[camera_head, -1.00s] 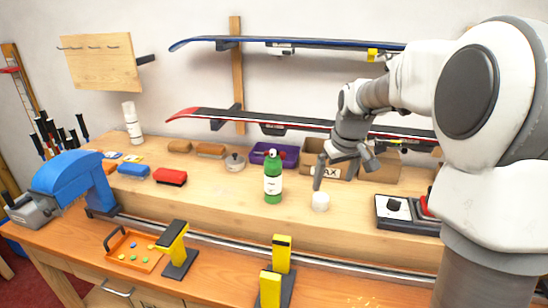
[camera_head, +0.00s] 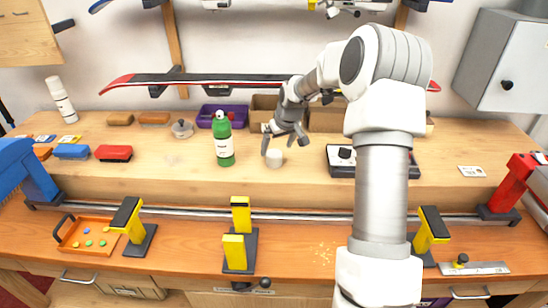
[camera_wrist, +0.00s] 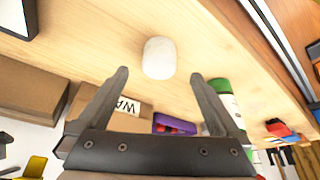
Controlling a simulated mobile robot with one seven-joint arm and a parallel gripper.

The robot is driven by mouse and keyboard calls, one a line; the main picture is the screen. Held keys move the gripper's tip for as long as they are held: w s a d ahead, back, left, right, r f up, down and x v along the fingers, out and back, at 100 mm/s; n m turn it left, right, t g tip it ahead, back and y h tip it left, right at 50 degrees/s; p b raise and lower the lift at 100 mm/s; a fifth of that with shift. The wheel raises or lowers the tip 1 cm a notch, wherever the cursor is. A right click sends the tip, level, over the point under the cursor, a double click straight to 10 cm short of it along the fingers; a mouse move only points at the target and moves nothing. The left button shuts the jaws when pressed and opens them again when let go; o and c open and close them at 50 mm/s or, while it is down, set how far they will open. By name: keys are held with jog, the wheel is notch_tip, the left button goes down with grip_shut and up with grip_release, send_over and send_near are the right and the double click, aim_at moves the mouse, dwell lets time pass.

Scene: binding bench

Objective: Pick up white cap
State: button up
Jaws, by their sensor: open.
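The white cap (camera_head: 274,158) is a small, short cylinder standing on the raised wooden shelf of the bench, right of the green bottle (camera_head: 223,140). My gripper (camera_head: 285,140) is just above and behind it in the head view, fingers pointing down. In the wrist view the cap (camera_wrist: 159,58) lies beyond the fingertips, roughly centred between them. My gripper (camera_wrist: 158,78) is open there, with nothing between its fingers. The cap looks apart from both fingers.
The green bottle also shows in the wrist view (camera_wrist: 219,88), close to one finger. Cardboard boxes (camera_head: 326,118) and a purple bin (camera_head: 222,112) stand behind. A black-and-white device (camera_head: 343,160) sits right of the cap. Shelf in front of the cap is clear.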

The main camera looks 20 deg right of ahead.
aim_at(274, 153)
jog(key=shift+x, duration=3.1)
jog(key=shift+w, duration=0.1)
jog(key=c, duration=0.8)
